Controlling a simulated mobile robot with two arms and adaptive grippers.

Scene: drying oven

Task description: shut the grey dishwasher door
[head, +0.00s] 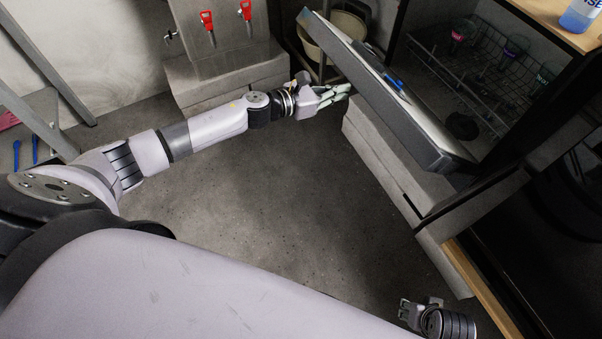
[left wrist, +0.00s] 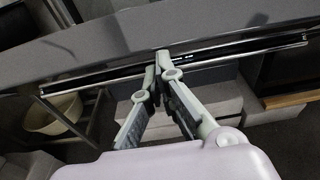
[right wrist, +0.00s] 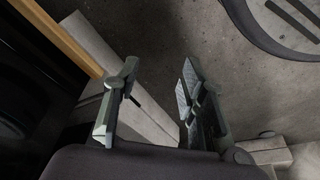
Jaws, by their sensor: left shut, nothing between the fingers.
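The grey dishwasher door (head: 420,126) stands partly open and tilted at the front of the dishwasher. Its long metal handle bar (left wrist: 232,53) runs across the left wrist view on the door (left wrist: 130,32). My left gripper (head: 346,91) is at the door's outer side, near its left part in the head view. In the left wrist view its fingertips (left wrist: 158,64) are together, with nothing between them, right at the handle bar; I cannot tell whether they touch it. My right gripper (head: 422,303) is low at the bottom right, away from the door. Its fingers (right wrist: 160,72) are apart and empty.
Behind the door, a wire rack (head: 470,75) holds several glasses (head: 516,45). A wooden counter (head: 560,12) with a blue bottle (head: 580,16) is above. Red-handled taps (head: 208,22) are on the back unit. The grey floor (head: 255,190) between is clear.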

